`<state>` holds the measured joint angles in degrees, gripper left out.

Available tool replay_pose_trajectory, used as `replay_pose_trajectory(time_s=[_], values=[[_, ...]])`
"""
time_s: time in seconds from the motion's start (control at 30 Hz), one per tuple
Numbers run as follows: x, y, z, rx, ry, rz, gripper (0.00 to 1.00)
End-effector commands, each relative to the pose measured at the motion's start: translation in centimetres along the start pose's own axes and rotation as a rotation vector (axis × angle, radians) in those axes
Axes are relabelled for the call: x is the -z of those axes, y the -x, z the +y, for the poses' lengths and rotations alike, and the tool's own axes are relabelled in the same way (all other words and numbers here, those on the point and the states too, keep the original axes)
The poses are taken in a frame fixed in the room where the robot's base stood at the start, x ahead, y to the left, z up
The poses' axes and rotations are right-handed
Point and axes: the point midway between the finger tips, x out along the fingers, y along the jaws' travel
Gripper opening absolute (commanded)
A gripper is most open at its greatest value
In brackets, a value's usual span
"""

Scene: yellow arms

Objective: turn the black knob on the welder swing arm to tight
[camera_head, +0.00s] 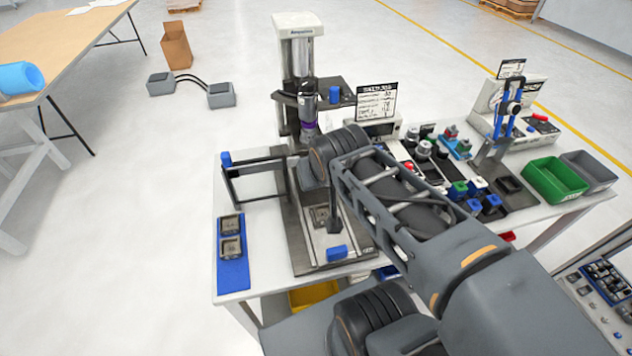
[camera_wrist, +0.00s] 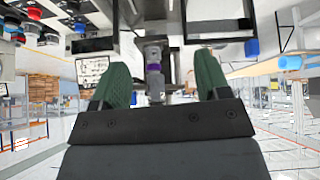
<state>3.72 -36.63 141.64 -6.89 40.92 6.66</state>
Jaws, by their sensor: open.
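The welder (camera_head: 299,65) stands on the table, with a white head on a column and a dark horn with a purple band (camera_head: 308,130). The band also shows in the wrist view (camera_wrist: 154,82), seen between my fingers and beyond them. The black swing arm frame (camera_head: 255,182) reaches left from the welder's fixture and has a blue cap (camera_head: 226,158). In the wrist view the black frame (camera_wrist: 216,38) is beyond my right finger. I cannot make out the black knob for certain. My gripper (camera_wrist: 160,82) has green fingers, apart and empty; my arm mostly hides it in the head view.
A blue mat (camera_head: 233,278) with two square parts lies at the front left. A sign (camera_head: 376,102), several small parts, a blue-clamped press (camera_head: 507,105) and a green bin (camera_head: 555,182) stand to the right. A brown workbench (camera_head: 60,45) is at far left, with open floor between.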

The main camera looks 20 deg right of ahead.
Motion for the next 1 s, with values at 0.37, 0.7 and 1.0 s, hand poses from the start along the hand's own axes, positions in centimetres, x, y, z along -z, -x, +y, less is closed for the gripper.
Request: replay_pose_trajectory(time_s=[0.37, 0.7, 1.0], values=[[-2.2, 1.2, -1.8, 0.068, 0.048, -0.112, 0.69], [-2.4, 1.2, -1.9, 0.073, 0.051, -0.121, 0.69], [-3.7, 1.6, -2.8, 0.110, 0.079, -0.178, 0.56]])
